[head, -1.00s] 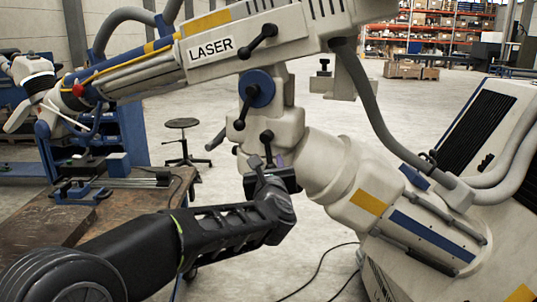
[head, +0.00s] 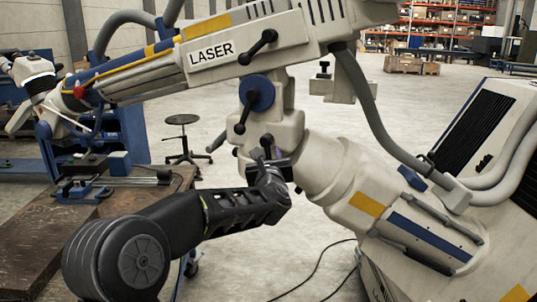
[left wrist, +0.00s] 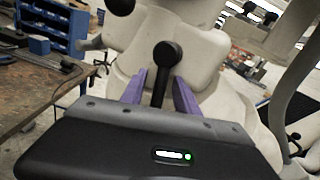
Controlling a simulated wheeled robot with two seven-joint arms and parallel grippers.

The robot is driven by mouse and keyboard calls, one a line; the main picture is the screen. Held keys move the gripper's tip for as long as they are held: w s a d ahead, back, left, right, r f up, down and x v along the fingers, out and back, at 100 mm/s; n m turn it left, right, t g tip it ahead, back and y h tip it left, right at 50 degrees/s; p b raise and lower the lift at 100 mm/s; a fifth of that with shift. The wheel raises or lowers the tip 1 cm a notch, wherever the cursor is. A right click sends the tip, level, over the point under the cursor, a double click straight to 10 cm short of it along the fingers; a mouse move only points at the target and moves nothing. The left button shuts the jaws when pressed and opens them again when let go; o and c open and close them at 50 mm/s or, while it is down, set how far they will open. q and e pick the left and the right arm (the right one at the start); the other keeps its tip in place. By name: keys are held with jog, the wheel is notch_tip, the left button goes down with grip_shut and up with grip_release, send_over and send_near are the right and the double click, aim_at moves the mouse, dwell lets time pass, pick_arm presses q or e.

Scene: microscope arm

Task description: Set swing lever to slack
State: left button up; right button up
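The white microscope arm with a LASER label (head: 212,52) carries several black levers. One short black lever (left wrist: 162,72) has a round knob at its top and stands roughly upright in the left wrist view. In the head view its knob (head: 267,141) shows just above my left gripper (head: 268,160). The purple fingers of my left gripper (left wrist: 160,92) stand open on either side of this lever, with a gap on both sides. The lever's lower end is hidden behind the gripper body. No marking shows which lever is the swing lever. My right gripper is not in view.
A grey hose (head: 375,115) hangs right of the joint.

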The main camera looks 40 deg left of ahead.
pick_arm(q)
jog(key=shift+c, duration=0.4)
grip_shut()
dwell(0.9)
